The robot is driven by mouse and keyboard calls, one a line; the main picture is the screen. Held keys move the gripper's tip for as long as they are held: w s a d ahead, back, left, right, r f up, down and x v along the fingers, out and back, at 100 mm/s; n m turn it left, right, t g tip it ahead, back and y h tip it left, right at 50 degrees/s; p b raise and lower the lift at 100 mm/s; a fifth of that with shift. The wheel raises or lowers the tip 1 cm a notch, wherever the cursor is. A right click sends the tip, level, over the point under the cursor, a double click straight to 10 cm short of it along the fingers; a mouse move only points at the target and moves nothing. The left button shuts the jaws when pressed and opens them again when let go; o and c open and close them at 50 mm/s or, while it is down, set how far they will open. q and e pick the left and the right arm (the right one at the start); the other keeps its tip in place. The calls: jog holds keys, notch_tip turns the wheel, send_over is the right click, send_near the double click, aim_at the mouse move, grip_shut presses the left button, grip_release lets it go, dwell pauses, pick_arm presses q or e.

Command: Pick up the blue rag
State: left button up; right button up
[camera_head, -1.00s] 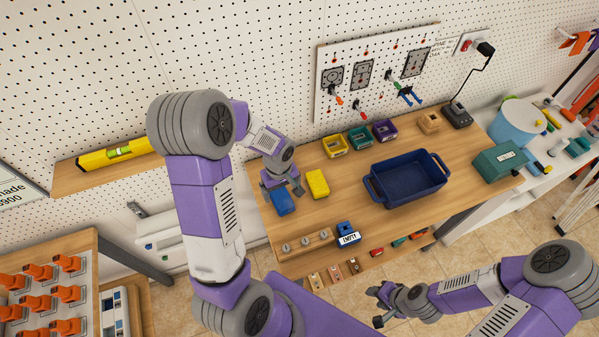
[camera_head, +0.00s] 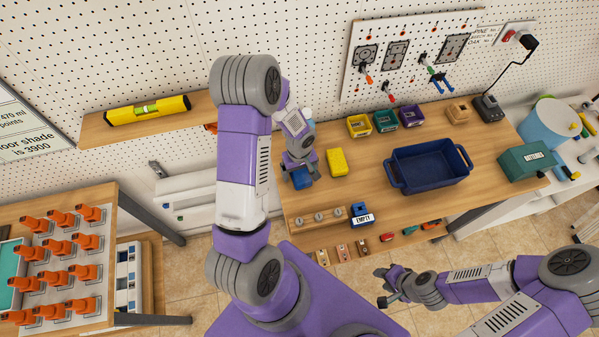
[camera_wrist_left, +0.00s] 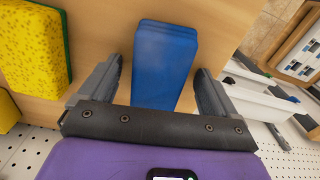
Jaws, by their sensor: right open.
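The blue rag (camera_head: 301,178), a flat folded block, lies at the left end of the wooden bench, partly hidden by my left gripper (camera_head: 300,165) in the head view. In the left wrist view the rag (camera_wrist_left: 166,62) lies between my two spread fingers, with a visible gap on each side. My left gripper is open and right over the rag. My right gripper (camera_head: 388,288) is open and empty, low in front of the bench and well away from the rag.
A yellow sponge (camera_head: 337,162) lies just right of the rag. A navy tub (camera_head: 430,168) stands further right on the bench (camera_head: 365,180). A wooden holder (camera_head: 316,220) and a blue box marked EMPTY (camera_head: 361,214) sit near the front edge. The pegboard wall is behind.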

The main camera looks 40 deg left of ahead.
pick_arm(q)
jog(key=c, duration=1)
jog(key=shift+r, duration=0.15)
